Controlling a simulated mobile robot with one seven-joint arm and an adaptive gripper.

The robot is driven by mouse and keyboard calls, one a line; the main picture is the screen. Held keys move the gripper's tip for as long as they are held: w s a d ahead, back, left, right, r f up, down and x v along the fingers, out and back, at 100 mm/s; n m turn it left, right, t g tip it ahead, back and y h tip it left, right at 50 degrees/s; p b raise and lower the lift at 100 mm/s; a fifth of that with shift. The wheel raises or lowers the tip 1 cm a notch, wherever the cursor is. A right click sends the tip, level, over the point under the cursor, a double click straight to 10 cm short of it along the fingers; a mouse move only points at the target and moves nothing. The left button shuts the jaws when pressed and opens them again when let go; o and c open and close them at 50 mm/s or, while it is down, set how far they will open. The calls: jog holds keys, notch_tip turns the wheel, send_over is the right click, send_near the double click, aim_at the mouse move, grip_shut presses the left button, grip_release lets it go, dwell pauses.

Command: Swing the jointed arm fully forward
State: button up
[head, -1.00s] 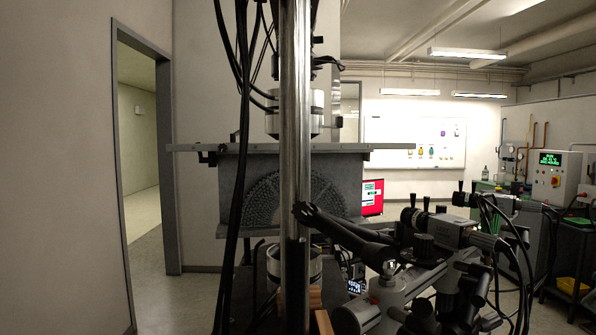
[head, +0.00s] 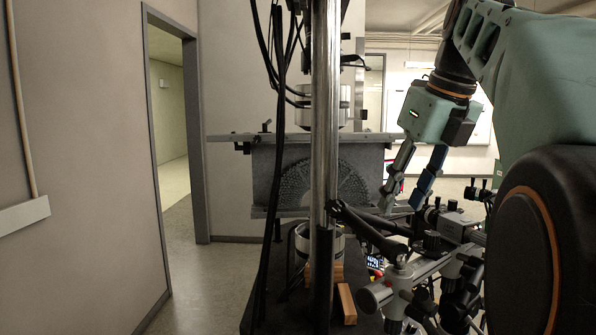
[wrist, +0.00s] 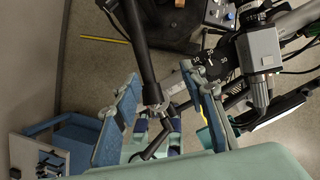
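The black jointed arm (head: 368,232) reaches from beside the shiny vertical column to the right, towards the camera-like unit on its mount. In the wrist view the black jointed arm (wrist: 138,50) comes down from the top, and its joint lies in the space between my fingers. My gripper (head: 403,206) points down above the arm's right part in the head view. My gripper (wrist: 161,76) is open, with a blue-padded finger on each side of the joint. I cannot tell whether either finger touches it.
The shiny column (head: 325,120) and hanging black cables stand in front of the speckled grey specimen (head: 345,175). A grey camera-like unit (head: 458,226) on a mount sits close right of my gripper. Wooden blocks (head: 346,303) lie on the dark base. Floor at left is clear.

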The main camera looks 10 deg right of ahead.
aim_at(371, 228)
jog(key=shift+w+a+r, duration=0.3)
jog(key=shift+a, duration=0.3)
jog(key=shift+w+a+r, duration=0.25)
jog(key=shift+a+r, duration=0.05)
jog(key=shift+a, duration=0.25)
jog(key=shift+w+a+f, duration=0.1)
jog(key=shift+w+f, duration=0.05)
jog(key=shift+f, duration=0.1)
jog(key=b+x, duration=0.1)
jog(key=x, duration=0.9)
jog(key=shift+a+f, duration=0.15)
jog(key=shift+c, duration=0.3)
grip_shut()
